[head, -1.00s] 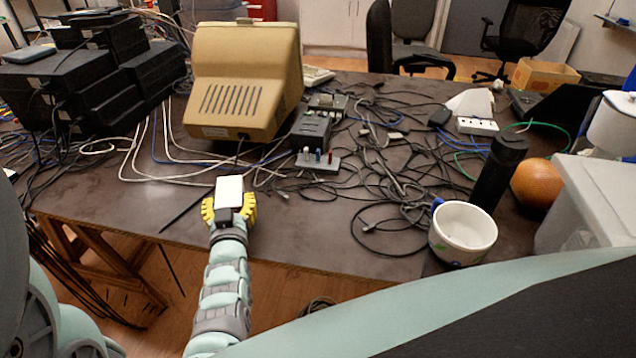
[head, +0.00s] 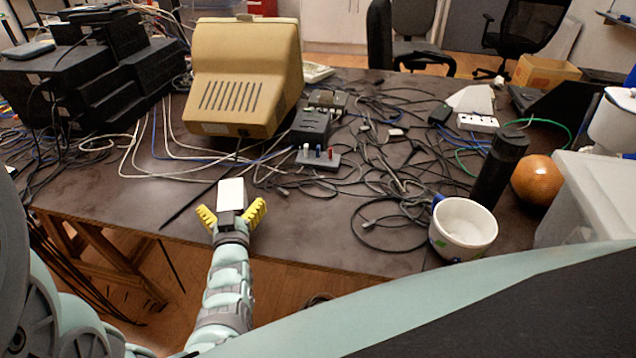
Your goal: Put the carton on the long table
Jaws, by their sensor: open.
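The carton, a small white box (head: 231,193), is near the front edge of the long dark table (head: 330,240), left of centre in the head view. My gripper (head: 232,212) is open, with its yellow fingers spread to either side of the carton and apart from it. The gripper's body hides the carton's lower part, so its contact with the tabletop cannot be seen.
A beige monitor (head: 245,75) stands behind the carton. Black boxes (head: 60,85) are stacked at left. Tangled cables (head: 385,175) cover the middle. A white pot (head: 463,230), a black cylinder (head: 498,168) and an orange ball (head: 537,180) stand at right.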

